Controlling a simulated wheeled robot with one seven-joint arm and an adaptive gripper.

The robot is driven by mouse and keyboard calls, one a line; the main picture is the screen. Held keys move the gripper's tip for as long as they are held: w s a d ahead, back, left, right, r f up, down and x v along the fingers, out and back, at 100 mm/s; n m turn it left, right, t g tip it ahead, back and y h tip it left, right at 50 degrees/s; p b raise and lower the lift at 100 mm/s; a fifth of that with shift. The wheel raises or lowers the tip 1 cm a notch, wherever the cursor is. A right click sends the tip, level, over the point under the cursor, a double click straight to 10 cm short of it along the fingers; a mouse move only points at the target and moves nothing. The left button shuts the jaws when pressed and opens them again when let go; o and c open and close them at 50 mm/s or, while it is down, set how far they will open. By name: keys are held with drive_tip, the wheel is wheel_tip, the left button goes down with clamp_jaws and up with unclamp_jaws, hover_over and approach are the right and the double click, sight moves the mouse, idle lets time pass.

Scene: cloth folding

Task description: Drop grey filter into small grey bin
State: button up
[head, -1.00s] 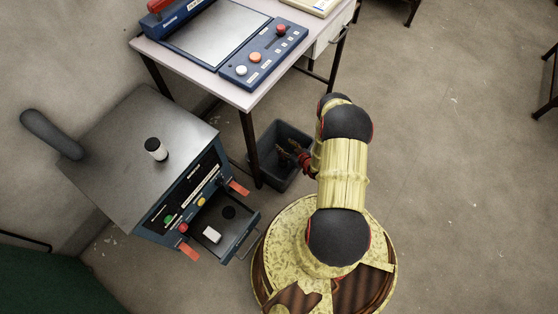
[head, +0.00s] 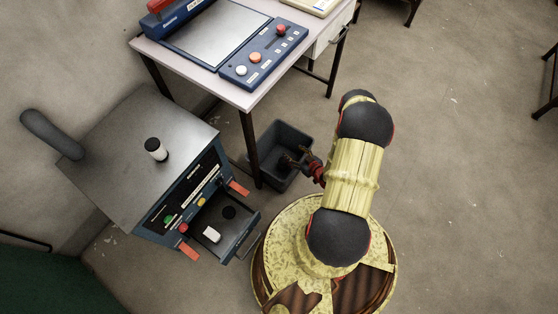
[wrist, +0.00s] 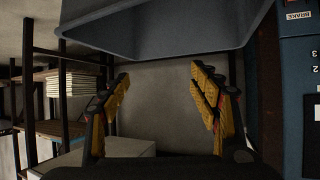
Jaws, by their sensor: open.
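The small grey bin (head: 296,131) stands on the floor beside the table leg in the head view. My gripper (head: 289,160) reaches over the bin from the right, with its dark fingers against the bin's opening. In the wrist view my gripper (wrist: 160,76) has its two yellow-padded fingers spread wide, with nothing between them. The bin's blue-grey rim (wrist: 160,55) fills the top of that view, beyond the fingertips. I cannot make out a grey filter in either view; the bin's floor is dark and partly hidden by my gripper.
A table (head: 237,97) with a blue control panel (head: 262,55) stands behind the bin.

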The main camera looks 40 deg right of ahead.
drive_tip(key=shift+v, duration=1.75)
